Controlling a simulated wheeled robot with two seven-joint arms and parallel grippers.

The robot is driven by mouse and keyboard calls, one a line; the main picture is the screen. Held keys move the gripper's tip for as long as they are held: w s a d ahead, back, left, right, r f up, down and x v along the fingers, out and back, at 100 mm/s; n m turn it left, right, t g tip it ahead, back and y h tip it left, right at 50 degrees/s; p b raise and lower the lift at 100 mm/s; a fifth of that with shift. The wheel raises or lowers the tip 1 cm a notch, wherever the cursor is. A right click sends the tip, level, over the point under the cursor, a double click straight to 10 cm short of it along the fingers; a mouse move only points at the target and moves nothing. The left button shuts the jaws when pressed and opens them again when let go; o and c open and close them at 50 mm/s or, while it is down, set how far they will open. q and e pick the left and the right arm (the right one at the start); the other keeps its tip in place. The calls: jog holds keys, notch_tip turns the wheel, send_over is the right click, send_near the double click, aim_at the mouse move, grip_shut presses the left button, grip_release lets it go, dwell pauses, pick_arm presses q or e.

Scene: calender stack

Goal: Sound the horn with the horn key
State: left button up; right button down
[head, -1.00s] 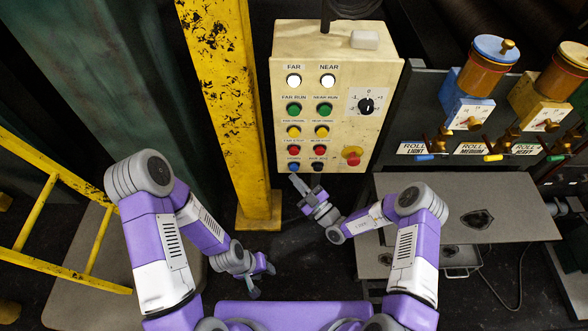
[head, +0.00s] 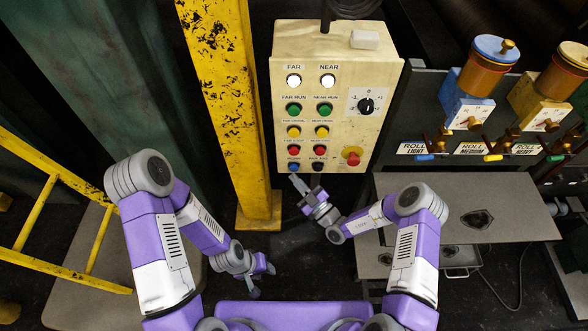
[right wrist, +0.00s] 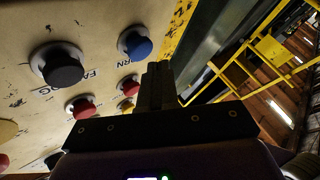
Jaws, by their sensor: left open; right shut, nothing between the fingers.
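The horn key is a blue round button (head: 294,167) at the lower left of the cream control box (head: 284,110). In the right wrist view the blue button (right wrist: 135,43) stands out from the panel, with part of a label ending in "RN" beside it. My right gripper (head: 294,179) is shut and empty, just below the blue button in the head view. In the right wrist view its fingers (right wrist: 157,70) are together, close to the blue button with a small gap seeming to show. My left gripper (head: 264,279) is open and empty, low and away from the box.
A black button (head: 318,166) sits right of the blue one, with red, yellow and green buttons above. A red knob (head: 353,158) is at lower right. A yellow post (head: 228,100) stands left of the box, and a grey table (head: 520,215) is to the right.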

jog(key=shift+w, duration=0.15)
jog(key=shift+w+b, duration=0.25)
jog(key=shift+b, duration=0.05)
jog(key=shift+w+b, duration=0.3)
jog(key=shift+w, duration=0.25)
dwell(0.8)
jog(key=shift+s, duration=0.15)
jog(key=shift+s+p, duration=0.45)
jog(key=shift+s, duration=0.35)
jog(key=shift+s, duration=0.15)
jog(key=s+p, duration=0.2)
jog(key=s, duration=0.2)
jog(key=shift+s, duration=0.35)
